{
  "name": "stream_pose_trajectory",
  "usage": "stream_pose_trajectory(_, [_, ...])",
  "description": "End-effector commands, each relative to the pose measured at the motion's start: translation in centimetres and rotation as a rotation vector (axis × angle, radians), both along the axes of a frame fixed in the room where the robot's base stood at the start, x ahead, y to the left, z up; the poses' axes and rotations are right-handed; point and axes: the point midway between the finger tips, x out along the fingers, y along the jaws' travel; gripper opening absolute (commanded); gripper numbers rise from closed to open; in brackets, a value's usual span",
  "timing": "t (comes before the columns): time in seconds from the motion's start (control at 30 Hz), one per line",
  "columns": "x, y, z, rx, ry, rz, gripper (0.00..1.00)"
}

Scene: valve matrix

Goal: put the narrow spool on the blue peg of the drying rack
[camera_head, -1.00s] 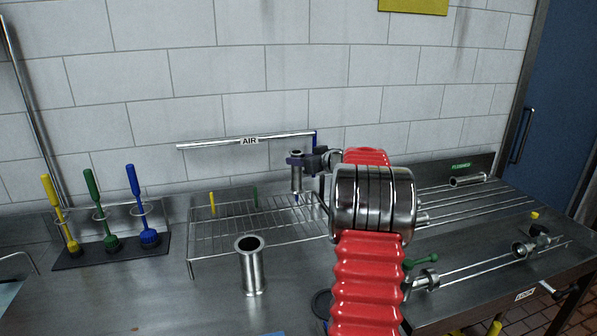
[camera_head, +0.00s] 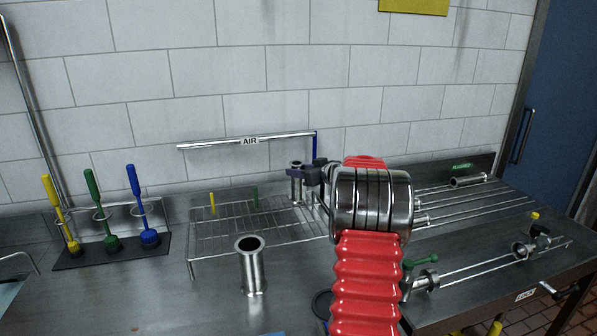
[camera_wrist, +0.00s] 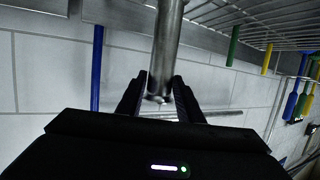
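The narrow spool (camera_head: 297,185), a slim steel tube with flanged ends, is upright at the right rear of the wire drying rack (camera_head: 191,270). My gripper (camera_head: 298,171) is shut on it just below its top flange. In the wrist view the spool (camera_wrist: 166,45) runs between the two dark fingers (camera_wrist: 160,95). The blue peg is not visible; the spool's lower end covers the place where it showed earlier. I cannot tell how far the spool is down around it. The green peg (camera_head: 255,197) and yellow peg (camera_head: 212,203) stand bare.
A wider steel spool (camera_head: 252,266) stands on the bench in front of the rack. Brushes with yellow, green and blue handles (camera_head: 133,180) stand at the left. The AIR pipe (camera_head: 245,142) with a blue end runs along the wall behind. Rails with fittings (camera_head: 470,180) lie right.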

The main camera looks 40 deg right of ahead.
Motion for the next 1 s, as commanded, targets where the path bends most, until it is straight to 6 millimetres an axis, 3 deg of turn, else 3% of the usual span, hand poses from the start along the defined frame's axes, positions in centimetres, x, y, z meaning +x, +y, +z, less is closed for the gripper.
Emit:
stream_pose_trajectory(0.2, [0.0, 0.0, 0.0, 0.000, 0.000, 0.000, 0.48])
stream_pose_trajectory(0.57, [-0.2, 0.0, 0.4, -0.001, 0.000, -0.001, 0.48])
stream_pose_trajectory(0.77, [-2.2, 0.2, 1.0, -0.001, 0.000, -0.002, 0.48])
stream_pose_trajectory(1.0, [-6.1, 0.6, 2.1, -0.002, 0.000, -0.002, 0.48])
